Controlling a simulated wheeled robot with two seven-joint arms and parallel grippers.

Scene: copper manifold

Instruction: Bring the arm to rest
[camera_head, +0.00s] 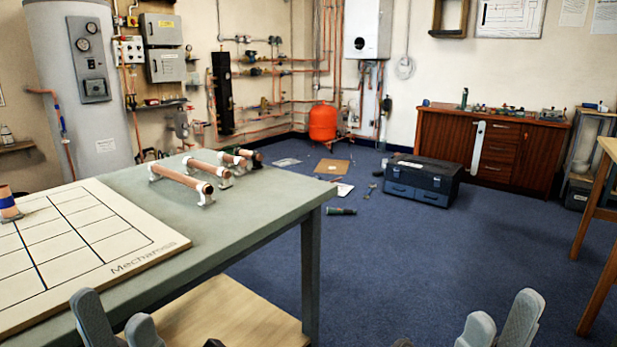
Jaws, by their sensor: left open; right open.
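My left gripper (117,322) is at the bottom left, in front of the near edge of the grey-green table (255,215). Its two grey fingers stand apart with nothing between them. My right gripper (500,325) is at the bottom right, over the blue floor, with its fingers apart and empty. Most of both arms is out of view. Copper pipes in white holders (181,178) lie toward the far end of the table. A copper piece with a blue band (8,203) stands on the white gridded board (95,225) at the left edge.
A wooden shelf (235,318) sits below the tabletop. A dark blue toolbox (422,180), flat sheets and small tools lie on the floor. A wooden cabinet (495,150) stands at the back right. Wooden table legs (600,240) show at the right. The floor between is open.

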